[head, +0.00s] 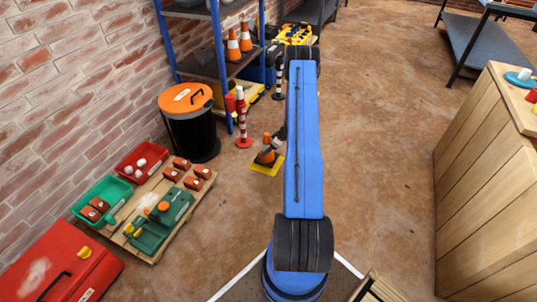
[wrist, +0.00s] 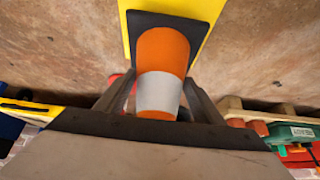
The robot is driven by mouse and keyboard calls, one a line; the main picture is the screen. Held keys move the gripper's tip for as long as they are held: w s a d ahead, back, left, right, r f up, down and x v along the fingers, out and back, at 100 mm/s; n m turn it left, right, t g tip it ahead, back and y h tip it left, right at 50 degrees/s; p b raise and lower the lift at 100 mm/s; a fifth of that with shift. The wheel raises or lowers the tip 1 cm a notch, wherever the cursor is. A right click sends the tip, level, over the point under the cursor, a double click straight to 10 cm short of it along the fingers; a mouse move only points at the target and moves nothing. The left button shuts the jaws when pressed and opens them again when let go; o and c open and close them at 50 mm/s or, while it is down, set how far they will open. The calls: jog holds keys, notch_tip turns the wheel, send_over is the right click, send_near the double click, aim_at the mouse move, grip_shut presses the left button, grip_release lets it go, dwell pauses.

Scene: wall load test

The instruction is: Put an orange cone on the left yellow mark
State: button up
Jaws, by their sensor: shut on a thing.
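An orange cone with a white band and a dark square base (head: 266,141) is at a yellow mark (head: 273,171) on the floor, left of my blue arm. In the wrist view the cone (wrist: 163,52) stands between the fingers of my gripper (wrist: 156,92), which is shut on it. Its dark base (wrist: 201,20) overlaps the yellow mark (wrist: 214,28), with yellow showing beyond its edges. I cannot tell whether the base touches the floor. My gripper is partly hidden in the head view. Two more orange cones (head: 233,46) (head: 246,38) stand on the blue-framed shelf.
A red-and-white post (head: 242,122) and a black bin with an orange lid (head: 190,120) stand left of the mark. A pallet (head: 152,245) with tools and red and green trays is at lower left. A wooden cabinet (head: 485,190) is at right. Floor between is clear.

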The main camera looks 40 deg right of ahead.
jog(key=shift+f, duration=1.85)
jog(key=shift+f, duration=0.15)
jog(key=o, duration=1.8)
